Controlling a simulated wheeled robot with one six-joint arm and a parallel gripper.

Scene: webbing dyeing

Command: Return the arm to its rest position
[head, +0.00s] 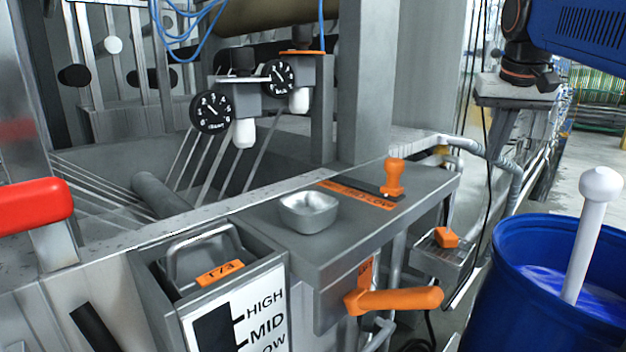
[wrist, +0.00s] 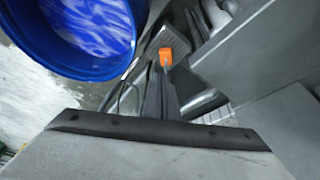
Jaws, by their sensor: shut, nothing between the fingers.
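My gripper (head: 498,148) hangs downward at the upper right of the head view, below my blue arm link. In the wrist view its dark fingers (wrist: 160,92) are together with nothing between them. It is in the air, apart from the bench and the blue barrel. The fingertips are small and partly lost against the background.
A blue barrel (head: 519,292) with blue liquid and a white-knobbed rod (head: 593,225) stands at the right. A small tray with an orange knob (head: 446,237) sits below. Gauges (head: 211,112) hang behind.

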